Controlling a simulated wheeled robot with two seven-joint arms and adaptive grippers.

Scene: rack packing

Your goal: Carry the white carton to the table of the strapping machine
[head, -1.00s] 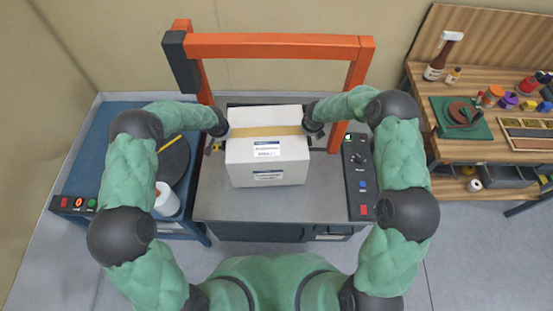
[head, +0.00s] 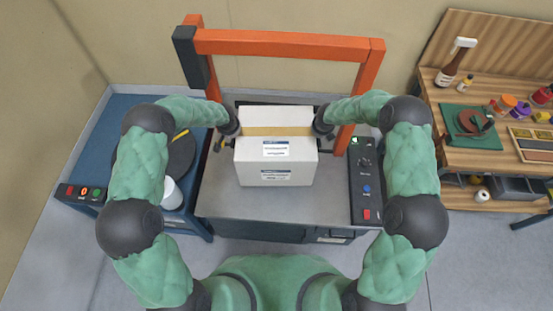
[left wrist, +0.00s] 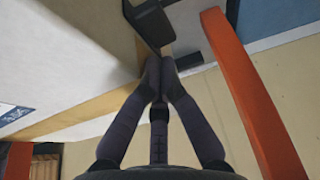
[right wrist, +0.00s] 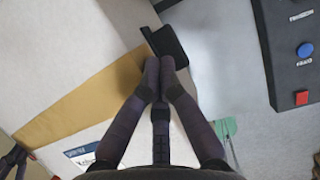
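The white carton (head: 276,172), with a tan tape band and printed labels, is over the grey table (head: 220,195) of the strapping machine, in front of its orange arch (head: 285,43). I cannot tell whether its underside touches the table. My left gripper (head: 232,127) is at the carton's left side and my right gripper (head: 322,127) at its right side. In the left wrist view the closed fingers (left wrist: 160,68) are against or close to the taped side; the right wrist view shows the closed fingers (right wrist: 159,68) likewise. The carton is between the two grippers.
A control panel (head: 363,180) with buttons runs along the table's right edge. A blue bench (head: 125,110) with a dark round disc (head: 175,158) and a white roll (head: 172,192) is at left. A wooden workbench (head: 465,160) with bottles and tools is at right. The table's front strip is clear.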

